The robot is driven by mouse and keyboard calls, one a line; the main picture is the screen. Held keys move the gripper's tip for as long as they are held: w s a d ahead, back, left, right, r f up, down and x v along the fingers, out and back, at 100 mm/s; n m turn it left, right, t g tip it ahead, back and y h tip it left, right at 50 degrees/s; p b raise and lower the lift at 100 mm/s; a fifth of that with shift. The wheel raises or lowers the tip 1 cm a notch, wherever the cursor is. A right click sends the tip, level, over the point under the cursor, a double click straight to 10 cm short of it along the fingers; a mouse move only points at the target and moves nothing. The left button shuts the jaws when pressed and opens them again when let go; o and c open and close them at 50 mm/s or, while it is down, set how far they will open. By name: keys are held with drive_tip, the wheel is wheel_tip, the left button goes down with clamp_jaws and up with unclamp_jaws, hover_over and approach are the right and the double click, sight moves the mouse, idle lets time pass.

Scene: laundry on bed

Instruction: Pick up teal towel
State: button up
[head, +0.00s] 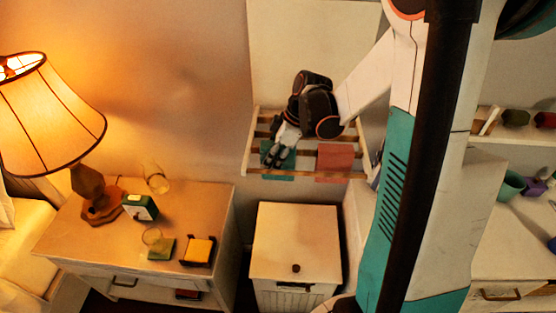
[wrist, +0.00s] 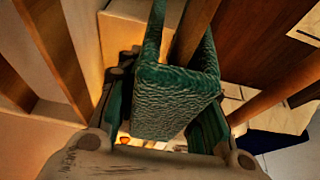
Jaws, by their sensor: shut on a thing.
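The teal towel (head: 287,164) hangs over a wooden rail at the left of the wall rack. In the wrist view the teal towel (wrist: 175,95) fills the middle, with a wooden bar running through its fold. My gripper (head: 273,155) is at the towel in the head view, partly covering it. The jaws are shut on the towel, with teal cloth showing between and beside the fingers in the wrist view. The towel is still draped around the rail.
The wall rack (head: 249,140) also holds a red towel (head: 334,163) to the right. Below stands a white lidded cabinet (head: 296,240). A nightstand (head: 75,235) at left carries a lamp (head: 50,115), glasses and small boxes. Shelves with cups stand at right.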

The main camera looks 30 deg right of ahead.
drive_tip(key=shift+r, duration=0.15)
drive_tip(key=shift+r+p, duration=0.15)
drive_tip(key=shift+p, duration=0.25)
wheel_tip(320, 180, up, 20)
drive_tip(key=p, duration=0.3)
wheel_tip(320, 180, up, 15)
drive_tip(key=p, duration=1)
idle(0.3)
drive_tip(key=shift+s+a, duration=0.1)
